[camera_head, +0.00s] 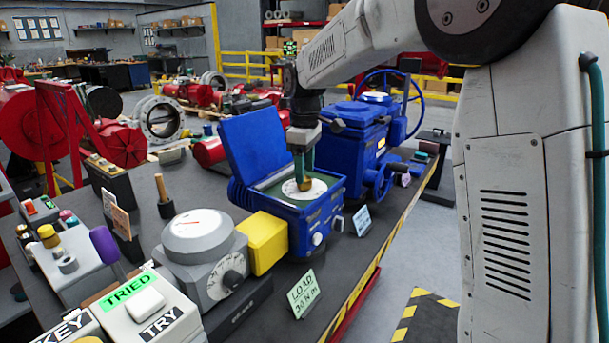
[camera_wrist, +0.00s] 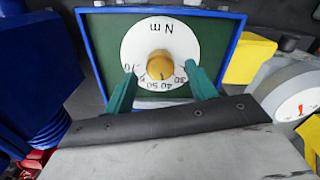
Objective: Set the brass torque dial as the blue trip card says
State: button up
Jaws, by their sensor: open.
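The brass torque dial (camera_wrist: 159,65) is a round knob on a white scale plate (camera_wrist: 160,32) marked Nm, inside the open blue actuator housing (camera_head: 327,208). In the wrist view numbers run along its lower edge, about 70 at left to 30 at right; a dark mark on the knob points down, near 40 to 50, exact value unclear. My gripper (camera_wrist: 162,88) is open, its teal fingers either side of the knob with gaps showing. In the head view my gripper (camera_head: 303,165) hangs down over the dial. The light blue trip card (camera_head: 361,220) stands in front; its writing is too small to read.
The housing's blue lid (camera_head: 254,147) stands open behind. A yellow block (camera_head: 265,242) and grey gauge unit (camera_head: 205,250) stand at left. A green LOAD card (camera_head: 303,291) and TRIED/TRY box (camera_head: 143,307) are near the front. A blue handwheel unit (camera_head: 357,140) stands at right.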

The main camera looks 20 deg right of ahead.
jog(key=shift+f, duration=1.15)
jog(key=shift+c, duration=0.3)
jog(key=c, duration=0.9)
jog(key=shift+m, duration=0.4)
jog(key=m, duration=1)
jog(key=shift+m, duration=0.4)
